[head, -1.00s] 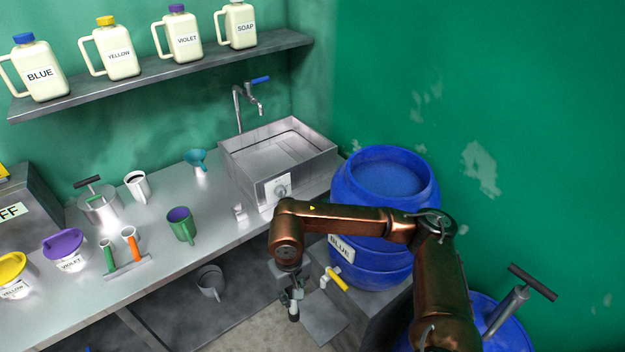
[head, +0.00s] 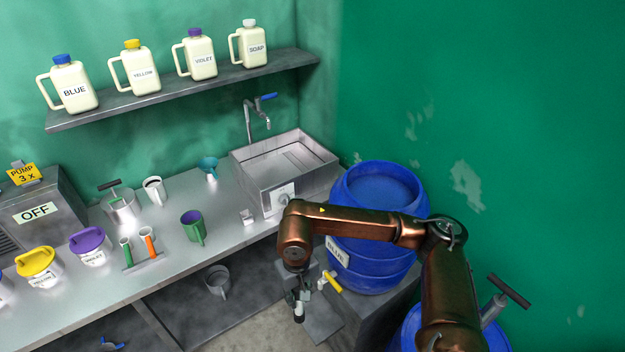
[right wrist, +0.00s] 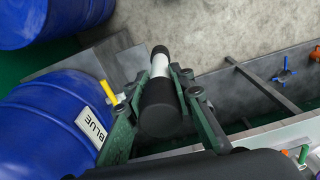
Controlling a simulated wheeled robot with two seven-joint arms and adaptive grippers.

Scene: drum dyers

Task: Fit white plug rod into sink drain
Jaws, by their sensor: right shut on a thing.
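The white plug rod (right wrist: 160,66) is held in my right gripper (right wrist: 168,82). In the right wrist view it shows a short white band between black parts. In the head view my right gripper (head: 299,296) hangs low in front of the counter and the blue barrel, with the rod (head: 299,310) pointing down below it. The steel sink (head: 262,192) stands at the counter's right end, above and behind the gripper, well apart from the rod. Its drain opening cannot be made out. My left gripper is not in view.
The blue barrel (head: 375,262) with a yellow-handled tap (head: 332,284) stands right of the gripper. A faucet (head: 249,122) rises behind the sink.

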